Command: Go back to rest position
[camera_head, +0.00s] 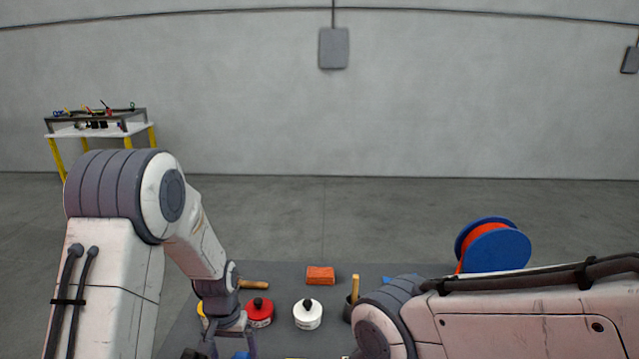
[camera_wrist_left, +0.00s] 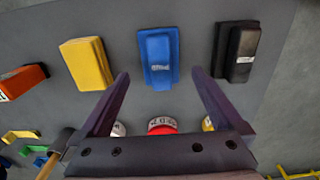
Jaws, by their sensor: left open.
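My left gripper (camera_head: 231,342) hangs over the grey table at the lower left of the head view. In the left wrist view my left gripper (camera_wrist_left: 160,82) is open, with nothing between its fingers. Past its fingertips lie a yellow nosecone-like block (camera_wrist_left: 87,63), a blue one (camera_wrist_left: 159,57) and a black one (camera_wrist_left: 236,50) in a row. An orange one (camera_wrist_left: 20,81) lies at the left edge. My right arm crosses the lower right of the head view; its gripper is not visible.
The grey table (camera_head: 290,270) holds a red paint can (camera_head: 260,313), a white can (camera_head: 308,315), an orange block (camera_head: 320,275) and a wooden handle (camera_head: 254,285). A blue-and-orange spool (camera_head: 495,248) shows behind my right arm. A side table (camera_head: 90,130) stands far left.

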